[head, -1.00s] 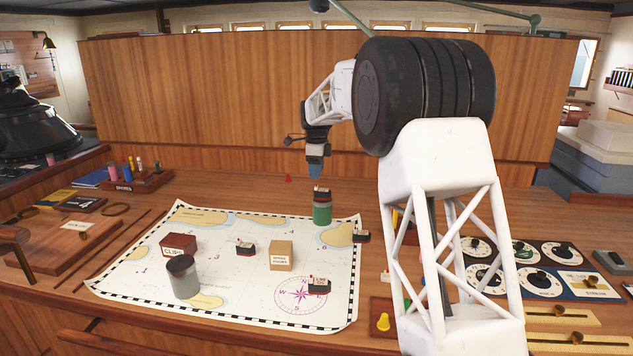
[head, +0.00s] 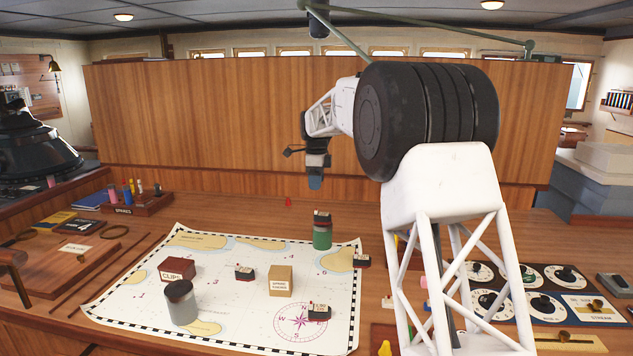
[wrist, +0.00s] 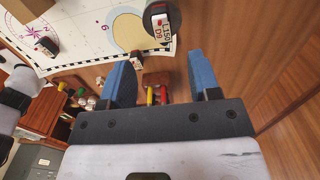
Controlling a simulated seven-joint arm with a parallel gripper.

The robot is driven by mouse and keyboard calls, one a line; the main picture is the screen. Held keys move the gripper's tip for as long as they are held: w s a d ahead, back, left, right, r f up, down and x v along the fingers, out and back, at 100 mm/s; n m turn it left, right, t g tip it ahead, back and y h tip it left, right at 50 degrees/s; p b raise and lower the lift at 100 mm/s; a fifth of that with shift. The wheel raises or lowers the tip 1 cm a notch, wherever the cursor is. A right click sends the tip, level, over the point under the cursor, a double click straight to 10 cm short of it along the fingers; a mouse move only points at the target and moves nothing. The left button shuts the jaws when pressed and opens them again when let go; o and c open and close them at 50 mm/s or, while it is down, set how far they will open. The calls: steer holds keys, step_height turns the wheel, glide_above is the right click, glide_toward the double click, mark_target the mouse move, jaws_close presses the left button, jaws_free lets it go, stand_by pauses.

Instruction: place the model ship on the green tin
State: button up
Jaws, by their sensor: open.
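The green tin (head: 322,238) stands upright on the chart near its far right corner. A small dark model ship (head: 322,217) rests on top of the tin; in the wrist view this ship (wrist: 159,27) shows a pale label at the top of the picture. Similar small ships lie on or by the chart: one (head: 361,261) at the right edge, one (head: 244,273) left of the middle, and one (head: 319,312) by the compass rose. My gripper (head: 315,184) is above the tin and apart from it. In the wrist view its blue fingers (wrist: 162,82) are open, with nothing between them.
A tan box (head: 280,281), a red clips box (head: 177,270) and a grey canister (head: 181,303) stand on the chart (head: 225,312). A wooden partition (head: 220,130) rises behind the desk. Dial panels (head: 543,306) lie at the right.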

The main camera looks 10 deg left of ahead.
stand_by(0.3)
steer(key=s+d+r+n, duration=0.3)
steer(key=s+d, duration=0.5)
steer(key=s, duration=0.2)
steer(key=s+d+r+n+t, duration=0.1)
steer(key=s+d+r+n, duration=0.2)
steer(key=s+d, duration=0.55)
steer(key=s+d+r+n, duration=0.3)
steer(key=s+d, duration=0.4)
steer(key=s, duration=0.5)
steer(key=s+d+f+n, duration=0.3)
steer(key=s+f, duration=0.1)
steer(key=s, duration=0.7)
steer(key=s+d+f+n+t, duration=0.1)
steer(key=s+d+f+n, duration=0.2)
steer(key=s, duration=0.9)
steer(key=s+d+f+n, duration=0.2)
steer(key=s+d+f, duration=0.3)
steer(key=s, duration=0.7)
steer(key=shift+s+f+n+t, duration=0.3)
steer(key=shift+f+n, duration=0.1)
steer(key=shift+f, duration=0.45)
